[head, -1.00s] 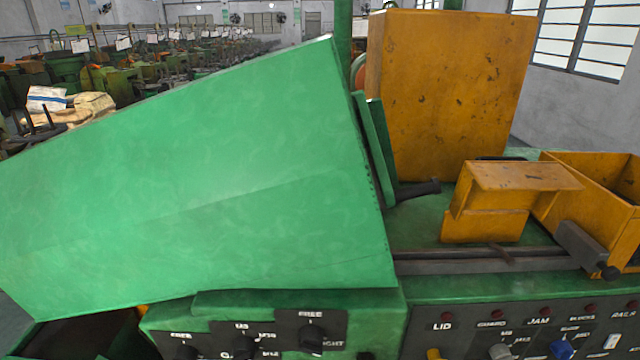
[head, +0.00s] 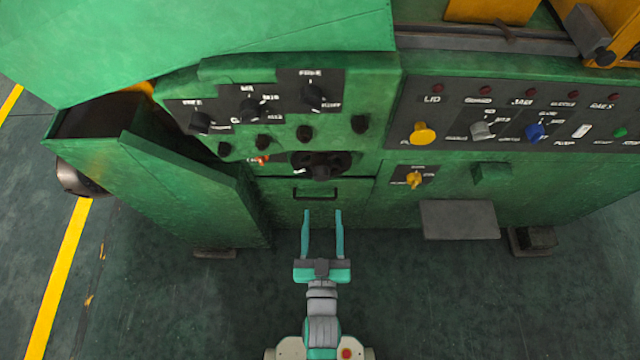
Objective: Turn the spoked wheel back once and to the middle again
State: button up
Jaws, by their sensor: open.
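A dark knobbed wheel (head: 321,165), which looks like the spoked wheel, sits on the front of the green machine (head: 440,205), above a drawer-like panel with a handle (head: 316,193). It is small and dark, so its spokes and exact angle cannot be told. My gripper (head: 322,214) is open and empty, its two teal fingers parallel and pointing toward the machine front. In the picture the fingertips lie below the wheel and the handle, apart from the wheel.
Dark selector knobs (head: 249,110) sit above the wheel. A panel with yellow, grey and blue knobs (head: 535,132) is at the right. A small yellow knob (head: 414,179) is right of the wheel. A green chute (head: 190,190) juts out at the left. Open floor lies in front.

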aim_at(321, 179)
jog(key=w, duration=1.2)
jog(key=shift+a, duration=0.2)
grip_shut()
